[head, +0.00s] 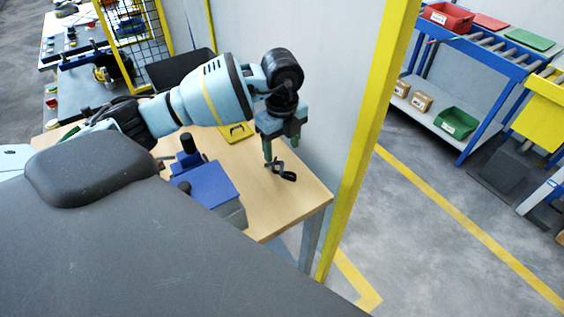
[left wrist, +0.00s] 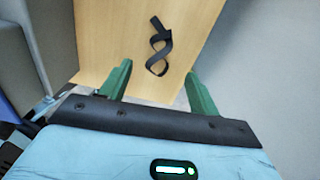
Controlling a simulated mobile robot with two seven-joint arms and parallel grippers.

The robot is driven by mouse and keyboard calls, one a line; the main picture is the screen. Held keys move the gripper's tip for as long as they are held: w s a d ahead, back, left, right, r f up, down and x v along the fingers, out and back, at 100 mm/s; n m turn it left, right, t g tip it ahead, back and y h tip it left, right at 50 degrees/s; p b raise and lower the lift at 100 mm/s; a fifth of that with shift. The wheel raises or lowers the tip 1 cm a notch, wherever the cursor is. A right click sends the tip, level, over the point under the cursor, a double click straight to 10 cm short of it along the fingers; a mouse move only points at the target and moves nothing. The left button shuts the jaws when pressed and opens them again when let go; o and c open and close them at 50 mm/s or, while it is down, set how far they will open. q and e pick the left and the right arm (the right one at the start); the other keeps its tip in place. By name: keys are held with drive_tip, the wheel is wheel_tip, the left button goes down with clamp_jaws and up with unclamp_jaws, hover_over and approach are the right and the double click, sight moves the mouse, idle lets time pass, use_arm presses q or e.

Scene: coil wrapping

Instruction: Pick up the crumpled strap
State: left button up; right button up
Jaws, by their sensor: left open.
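The crumpled strap (head: 285,174) is a thin black twisted loop on the wooden table (head: 258,205), near its right end in the head view. In the left wrist view the strap (left wrist: 158,46) lies in a figure-eight shape, ahead of the fingertips and between their lines. My left gripper (head: 281,158) points down just above the strap; its green fingers (left wrist: 158,75) are apart with nothing between them. In the head view the fingers partly overlap the strap, and I cannot tell whether they touch it. My right gripper is not in view.
A blue-topped grey box (head: 213,186) stands on the table left of the strap. A yellow item (head: 236,132) lies behind. A pale wall (head: 325,100) and a yellow post (head: 370,130) stand close on the right. The table's front edge is near the strap.

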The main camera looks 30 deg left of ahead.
sight(281, 166)
use_arm(q)
drive_tip(key=shift+s+d+f, duration=0.1)
drive_tip(key=shift+s+f, duration=0.05)
drive_tip(key=shift+s, duration=0.05)
drive_tip(key=shift+f, duration=3.75)
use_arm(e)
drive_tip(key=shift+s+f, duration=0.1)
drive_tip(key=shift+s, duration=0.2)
use_arm(q)
drive_tip(key=c, duration=1.1)
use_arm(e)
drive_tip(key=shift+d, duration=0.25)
use_arm(q)
drive_tip(key=shift+o, duration=0.2)
drive_tip(key=shift+r, duration=0.1)
wheel_tip(281, 166, up, 10)
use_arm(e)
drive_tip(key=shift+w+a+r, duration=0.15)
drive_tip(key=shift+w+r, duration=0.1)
